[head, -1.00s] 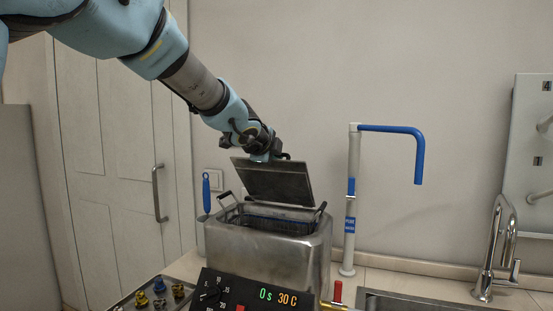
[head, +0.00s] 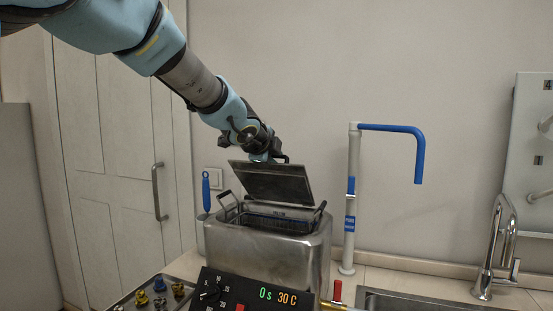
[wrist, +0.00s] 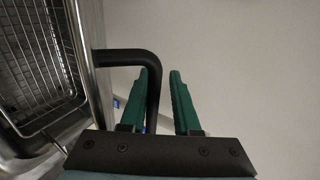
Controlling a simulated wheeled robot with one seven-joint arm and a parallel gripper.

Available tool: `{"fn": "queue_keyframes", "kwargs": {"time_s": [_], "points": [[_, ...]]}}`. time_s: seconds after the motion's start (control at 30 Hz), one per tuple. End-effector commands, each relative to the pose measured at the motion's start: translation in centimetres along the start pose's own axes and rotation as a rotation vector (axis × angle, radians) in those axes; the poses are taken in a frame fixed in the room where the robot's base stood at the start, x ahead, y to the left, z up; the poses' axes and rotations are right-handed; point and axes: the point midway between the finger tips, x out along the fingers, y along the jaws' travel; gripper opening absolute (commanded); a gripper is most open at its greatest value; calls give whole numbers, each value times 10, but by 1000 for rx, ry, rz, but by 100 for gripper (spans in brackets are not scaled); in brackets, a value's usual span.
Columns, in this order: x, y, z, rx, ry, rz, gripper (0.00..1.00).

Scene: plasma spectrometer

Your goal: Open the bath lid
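The bath (head: 265,255) is a steel tank on the counter. Its flat grey lid (head: 270,183) stands tilted up above the tank, and the basket inside shows beneath it. My gripper (head: 272,158) is at the lid's raised upper edge. In the wrist view, the black bent lid handle (wrist: 153,75) passes between my green fingers (wrist: 160,98), close against the left one. A clear gap separates it from the right finger. The fingers are apart. The lid's steel edge (wrist: 88,60) and the wire basket (wrist: 35,65) show at the left.
A control panel (head: 262,295) reading 0 s and 30 C is in front of the bath. A white stand with a blue arm (head: 352,205) is to its right, beside a sink tap (head: 500,245). A blue-handled tool (head: 206,190) is at the left. The wall is behind.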

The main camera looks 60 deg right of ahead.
Motion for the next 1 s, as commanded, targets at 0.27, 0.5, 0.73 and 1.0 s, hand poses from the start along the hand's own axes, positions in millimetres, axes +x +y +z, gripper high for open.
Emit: {"fn": "queue_keyframes", "kwargs": {"time_s": [0.27, 0.5, 0.73, 1.0], "points": [[-20, -19, 1, 0, 0, -11, 25], [-34, -29, 0, 0, 1, -13, 25], [-48, -40, 0, 0, 2, -18, 25], [-65, -53, 0, 0, 2, -25, 25]]}}
